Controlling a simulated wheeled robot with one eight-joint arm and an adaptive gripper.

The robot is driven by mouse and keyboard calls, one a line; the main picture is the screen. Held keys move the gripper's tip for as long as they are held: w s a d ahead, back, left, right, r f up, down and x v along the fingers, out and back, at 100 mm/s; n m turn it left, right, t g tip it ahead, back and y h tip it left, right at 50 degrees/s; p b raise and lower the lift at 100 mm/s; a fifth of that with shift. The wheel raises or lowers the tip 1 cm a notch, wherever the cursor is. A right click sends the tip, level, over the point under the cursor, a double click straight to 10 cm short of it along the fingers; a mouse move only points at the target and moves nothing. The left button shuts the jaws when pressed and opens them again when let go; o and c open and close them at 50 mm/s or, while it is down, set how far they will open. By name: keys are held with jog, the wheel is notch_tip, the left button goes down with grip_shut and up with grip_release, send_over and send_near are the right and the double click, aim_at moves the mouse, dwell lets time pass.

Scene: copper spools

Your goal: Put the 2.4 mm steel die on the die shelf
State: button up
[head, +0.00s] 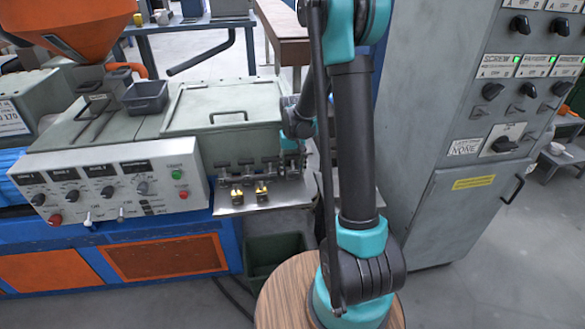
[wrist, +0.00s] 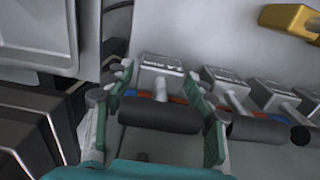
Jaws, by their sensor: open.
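Several grey steel dies with dark cylindrical grips stand in a row on the metal ledge (head: 285,193) at the machine's front. In the wrist view, one steel die (wrist: 160,66) with a black grip (wrist: 160,114) lies between the fingers of my gripper (wrist: 160,84). The fingers are open, one on each side of it, and I see no clear grasp. Two more dies (wrist: 226,80) (wrist: 275,96) stand to its right. Their labels are too small to read, so I cannot tell which is 2.4 mm. In the head view my gripper (head: 291,146) is small and partly hidden at the ledge's right end.
Two brass-coloured pieces (head: 237,196) (head: 262,191) sit on the ledge; a yellow piece (wrist: 291,18) shows in the wrist view. A control panel (head: 110,186) is left of the ledge. A green bin (head: 272,254) is below. A grey cabinet (head: 450,140) stands right of my arm.

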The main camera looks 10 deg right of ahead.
jog(key=shift+r, duration=0.1)
notch_tip(320, 180, up, 12)
jog(key=shift+f, duration=0.1)
jog(key=s+d+f+t, duration=0.2)
jog(key=s+f, duration=0.1)
jog(key=s, duration=0.8)
jog(key=s+d+f+t, duration=0.2)
jog(key=s+f, duration=0.1)
jog(key=s, duration=0.9)
jog(key=shift+s+f, duration=0.25)
jog(key=shift+f, duration=0.05)
